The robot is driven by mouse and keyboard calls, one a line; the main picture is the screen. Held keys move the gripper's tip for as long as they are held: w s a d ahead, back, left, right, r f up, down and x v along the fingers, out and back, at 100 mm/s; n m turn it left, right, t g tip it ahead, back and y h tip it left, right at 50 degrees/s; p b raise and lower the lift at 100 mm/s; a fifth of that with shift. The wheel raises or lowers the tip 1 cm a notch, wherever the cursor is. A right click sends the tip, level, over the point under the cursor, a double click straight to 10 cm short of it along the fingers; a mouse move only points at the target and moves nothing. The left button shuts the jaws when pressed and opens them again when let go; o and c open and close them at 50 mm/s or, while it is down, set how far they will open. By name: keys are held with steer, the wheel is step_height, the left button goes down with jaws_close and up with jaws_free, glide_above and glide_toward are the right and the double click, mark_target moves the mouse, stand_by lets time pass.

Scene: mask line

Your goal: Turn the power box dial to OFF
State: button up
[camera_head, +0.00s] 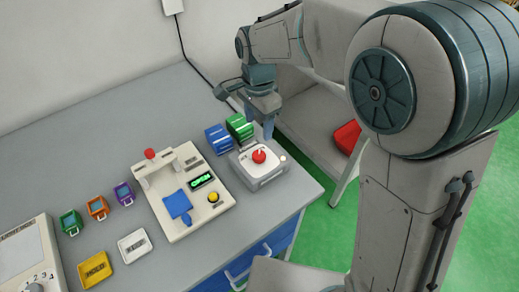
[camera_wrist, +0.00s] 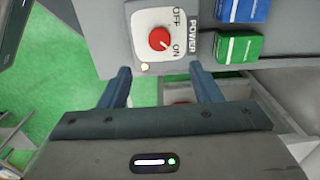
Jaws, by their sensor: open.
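The power box (camera_head: 262,177) stands near the table's right corner, with a round red dial (camera_head: 259,156) on its pale top. In the wrist view the dial (camera_wrist: 160,39) sits on a white plate between the printed words OFF and ON. Its mark seems to point toward ON, though it is small. A small pale yellow lamp (camera_wrist: 145,67) is beside the plate. My gripper (camera_head: 260,124) is open and empty, behind the box in the head view. In the wrist view the fingers of my gripper (camera_wrist: 160,71) are spread, apart from the dial.
Blue (camera_head: 219,138) and green (camera_head: 239,126) packs lie close behind and left of the power box. A cream machine (camera_head: 185,205) with a green display stands to its left, with several coloured trays beyond. A grey bench with a red item (camera_head: 347,137) is at the right.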

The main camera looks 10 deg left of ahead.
mark_target(259, 155)
step_height(259, 155, down, 12)
steer(key=shift+r+p, duration=0.1)
steer(key=shift+p, duration=0.35)
steer(key=c, duration=1)
